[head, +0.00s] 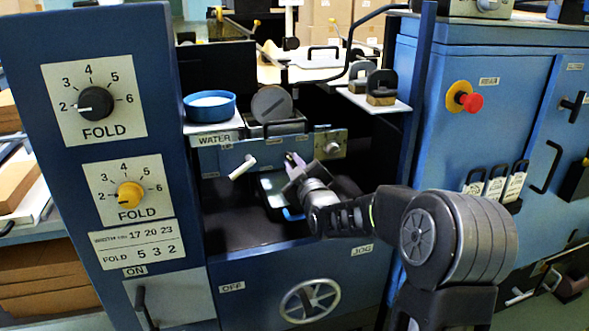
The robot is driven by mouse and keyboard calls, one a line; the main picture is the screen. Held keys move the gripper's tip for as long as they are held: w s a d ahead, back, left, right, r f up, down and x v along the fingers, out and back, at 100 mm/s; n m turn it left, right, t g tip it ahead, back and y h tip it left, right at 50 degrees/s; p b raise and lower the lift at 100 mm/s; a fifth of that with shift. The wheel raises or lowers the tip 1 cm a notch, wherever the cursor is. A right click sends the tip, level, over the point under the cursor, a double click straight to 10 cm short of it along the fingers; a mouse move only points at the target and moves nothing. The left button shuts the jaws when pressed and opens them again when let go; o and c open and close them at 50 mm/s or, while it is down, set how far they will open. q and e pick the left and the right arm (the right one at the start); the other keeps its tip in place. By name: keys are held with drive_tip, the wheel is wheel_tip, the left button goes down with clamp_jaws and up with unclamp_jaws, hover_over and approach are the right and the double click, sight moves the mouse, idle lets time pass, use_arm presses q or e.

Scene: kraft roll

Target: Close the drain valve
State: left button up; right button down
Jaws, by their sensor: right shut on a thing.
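A white lever handle (243,167), which looks like the drain valve's, sticks out tilted from the blue front panel under the WATER label (216,138). My right gripper (293,160) reaches in from the right, in front of the panel and a little right of the lever, apart from it. It is shut on a small pale purple thing, mostly hidden by the jaws, so I cannot tell what it is. My left gripper is not in view.
A blue round dish (210,106) stands on a ledge above the panel. A handwheel (309,300) is below. The FOLD dial column (160,60) stands at left; a red button (472,102) is on the right cabinet. The dark recess below the lever looks open.

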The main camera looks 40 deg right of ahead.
drive_tip(key=shift+n, duration=0.6)
drive_tip(key=c, duration=1.4)
unclamp_jaws()
drive_tip(key=shift+c, duration=0.2)
drive_tip(key=v, duration=0.7)
drive_tip(key=shift+s+a, duration=0.15)
drive_tip(key=shift+s, duration=0.25)
